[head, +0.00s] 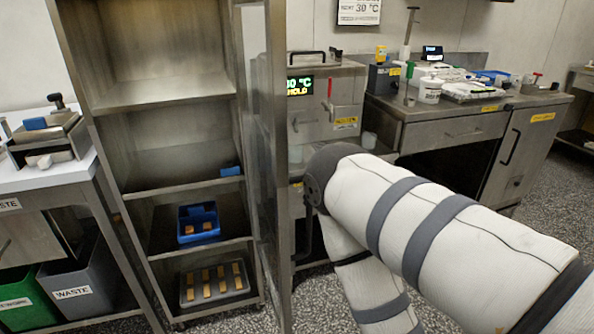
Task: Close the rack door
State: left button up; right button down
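The tall steel rack (162,102) stands left of centre with its front open, showing its shelves. The rack door (262,120) stands swung open on the rack's right side, seen nearly edge-on and pointing toward me. My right arm comes in from the lower right, bends close to the right of the door and runs down out of the picture. Its gripper is not in view, and I cannot tell whether the arm touches the door. My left arm and gripper are not in view.
A blue bin (198,222) and a tray of bars (215,284) are on the lower shelves. A side table (60,176) with a grey waste bin (78,292) and a green bin (28,300) stands left. A steel machine (325,100) and workbench (450,131) stand right of the door.

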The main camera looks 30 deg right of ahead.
aim_at(276, 10)
jog(key=i+l, duration=0.1)
jog(key=l, duration=0.35)
jog(key=i+l, duration=0.1)
jog(key=l, duration=0.4)
jog(key=i+l+u, duration=0.1)
jog(key=l, duration=0.35)
